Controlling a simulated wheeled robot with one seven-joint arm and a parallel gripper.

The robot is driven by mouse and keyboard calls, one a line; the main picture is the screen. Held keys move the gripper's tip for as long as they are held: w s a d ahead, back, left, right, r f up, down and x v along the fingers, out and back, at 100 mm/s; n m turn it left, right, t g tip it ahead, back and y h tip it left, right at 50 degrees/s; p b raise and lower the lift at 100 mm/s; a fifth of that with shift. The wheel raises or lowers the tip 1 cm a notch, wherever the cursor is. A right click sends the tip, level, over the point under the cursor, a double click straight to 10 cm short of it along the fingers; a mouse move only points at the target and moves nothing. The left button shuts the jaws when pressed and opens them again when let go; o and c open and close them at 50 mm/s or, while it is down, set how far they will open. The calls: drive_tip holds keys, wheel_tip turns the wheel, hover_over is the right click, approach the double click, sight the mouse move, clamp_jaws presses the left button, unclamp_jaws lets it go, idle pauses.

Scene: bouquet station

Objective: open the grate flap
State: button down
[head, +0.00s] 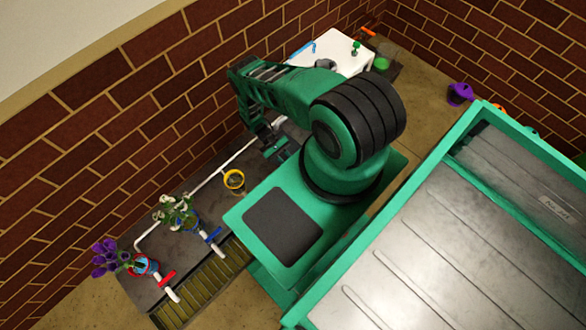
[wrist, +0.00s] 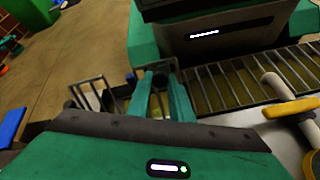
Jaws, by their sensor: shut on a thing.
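The grate flap (wrist: 92,93), a short panel of dark bars, shows in the wrist view left of my fingers. It looks tilted out of line with the fixed grate (wrist: 236,80) on the right, with a pale surface behind its bars. My gripper (wrist: 160,84) is shut on a dark part at the flap's edge, between its two green fingers. The fingers and my wrist hide part of the flap. In the head view the grate (head: 205,290) runs along the front of the dark bench; my arm and base hide the flap and fingertips.
A yellow valve handle (wrist: 292,108) on a white pipe is close right of my gripper. Potted purple flowers (head: 108,258), a white-flowered plant (head: 178,212) and a yellow pot (head: 234,181) stand on the bench (head: 190,180). The brick wall is behind. Floor is open left in the wrist view.

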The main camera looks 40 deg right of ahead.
drive_tip(key=shift+w+f, duration=0.15)
drive_tip(key=shift+w, duration=0.1)
drive_tip(key=c, duration=1.6)
unclamp_jaws()
drive_tip(key=shift+c, duration=0.2)
drive_tip(key=shift+o, duration=0.3)
drive_tip(key=shift+s, duration=0.1)
drive_tip(key=v, duration=1.1)
drive_tip(key=shift+f, duration=0.15)
